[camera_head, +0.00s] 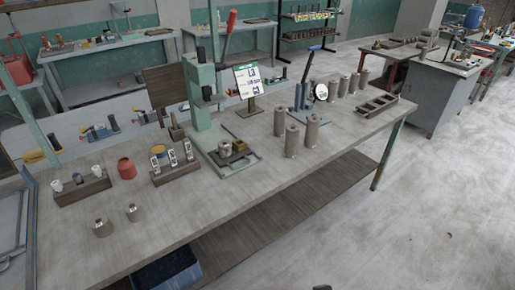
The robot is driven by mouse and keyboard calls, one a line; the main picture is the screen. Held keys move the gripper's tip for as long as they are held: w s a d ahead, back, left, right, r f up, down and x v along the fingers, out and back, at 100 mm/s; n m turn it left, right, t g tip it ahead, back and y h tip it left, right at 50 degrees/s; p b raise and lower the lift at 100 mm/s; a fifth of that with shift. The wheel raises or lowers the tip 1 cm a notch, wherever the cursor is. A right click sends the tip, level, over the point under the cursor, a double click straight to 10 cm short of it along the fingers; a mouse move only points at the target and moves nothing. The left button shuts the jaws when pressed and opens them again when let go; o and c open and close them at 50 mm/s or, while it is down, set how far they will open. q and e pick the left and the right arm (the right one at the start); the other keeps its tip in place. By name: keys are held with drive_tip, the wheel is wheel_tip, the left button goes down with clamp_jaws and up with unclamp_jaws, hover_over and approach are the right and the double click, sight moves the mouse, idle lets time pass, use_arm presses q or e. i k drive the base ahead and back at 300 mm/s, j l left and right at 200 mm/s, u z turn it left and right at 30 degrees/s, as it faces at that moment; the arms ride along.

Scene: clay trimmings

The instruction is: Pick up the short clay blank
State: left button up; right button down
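Several upright grey-brown clay cylinders stand on the workbench. Three stand near the middle: a front one (291,140), one to its right (312,131) and one behind (279,121). More stand farther back (344,86). Two much shorter grey pieces with narrow tops stand at the front left, one (102,228) nearer the edge and one (133,212) behind it. Another short round piece (225,147) sits on the base of the green press. I cannot tell which of these is the short clay blank. Neither gripper shows clearly; a small dark shape at the bottom edge cannot be identified.
The green press (200,95) rises from the workbench (250,190). A blue-handled tool with a round white dial (321,91) stands among the cylinders. A slotted tray (372,106) lies at the right. A red pot (127,169) and small racks stand left. The bench's front strip is clear.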

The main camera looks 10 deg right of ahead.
sight(224, 146)
drive_tip(key=i+j+u, duration=0.1)
drive_tip(key=i, duration=0.5)
drive_tip(key=i+j, duration=0.1)
drive_tip(key=i, duration=0.55)
drive_tip(key=j+u, duration=0.05)
